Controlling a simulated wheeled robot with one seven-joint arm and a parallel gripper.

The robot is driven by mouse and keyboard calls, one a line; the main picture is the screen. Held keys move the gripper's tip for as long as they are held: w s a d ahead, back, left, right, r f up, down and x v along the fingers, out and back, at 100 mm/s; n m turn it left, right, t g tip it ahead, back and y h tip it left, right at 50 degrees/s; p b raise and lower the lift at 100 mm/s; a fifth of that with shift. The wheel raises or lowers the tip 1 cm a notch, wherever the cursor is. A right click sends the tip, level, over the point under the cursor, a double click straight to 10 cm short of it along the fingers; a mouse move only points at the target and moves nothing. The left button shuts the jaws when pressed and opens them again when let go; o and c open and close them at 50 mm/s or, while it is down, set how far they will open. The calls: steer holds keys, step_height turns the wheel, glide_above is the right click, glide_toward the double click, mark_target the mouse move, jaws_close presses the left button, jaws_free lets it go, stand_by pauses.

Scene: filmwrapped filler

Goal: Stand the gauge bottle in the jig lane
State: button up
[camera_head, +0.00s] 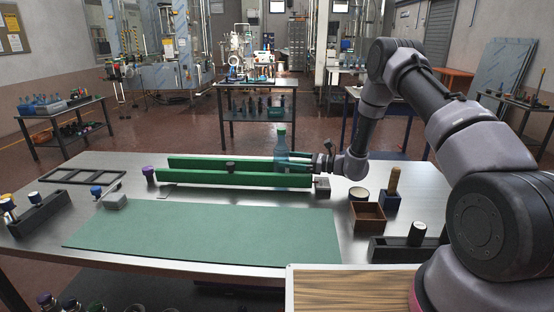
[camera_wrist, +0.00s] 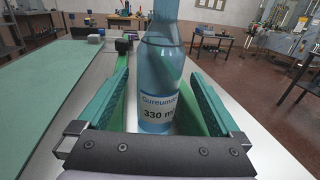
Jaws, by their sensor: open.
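The gauge bottle (camera_head: 281,143), clear blue with a green cap, stands upright at the right end of the jig lane, which is formed by two long green rails (camera_head: 225,178). In the head view the near rail hides its base. In the wrist view the bottle (camera_wrist: 158,80), labelled 330 ml, is between the teal-padded fingers of my gripper (camera_wrist: 158,106), with green rail showing on both sides. My gripper (camera_head: 305,160) is open around the bottle, coming from the right. Its cap is out of frame in the wrist view.
A dark knob (camera_head: 231,166) sits at the rails' middle. A green mat (camera_head: 210,234) lies in front. A brown box (camera_head: 367,216), a blue block with a wooden handle (camera_head: 390,200) and a round tin (camera_head: 359,194) stand to the right. A black frame (camera_head: 82,176) lies left.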

steer(key=v, duration=0.5)
steer(key=shift+s+d, duration=0.1)
steer(key=shift+d, duration=0.15)
steer(key=s+d+r+n+g+h, duration=0.1)
steer(key=s+r+n+g+h, duration=0.2)
steer(key=r, duration=0.4)
steer(key=s+d+r+n+h, duration=0.1)
steer(key=s+r+n, duration=0.3)
steer(key=s+r, duration=0.3)
steer(key=s+r+n+g+h, duration=0.2)
steer(key=s+r+n, duration=0.1)
steer(key=r, duration=0.5)
steer(key=s+d+r+n+t+h, duration=0.3)
steer(key=s+d+r, duration=0.3)
steer(key=s+d, duration=0.2)
steer(key=s+d+r+n+t+h, duration=0.3)
steer(key=s+d+r+t+h, duration=0.2)
steer(key=s, duration=0.8)
steer(key=d+r+h, duration=0.1)
steer(key=d+r, duration=0.1)
steer(key=d, duration=0.1)
steer(key=shift+h, duration=0.3)
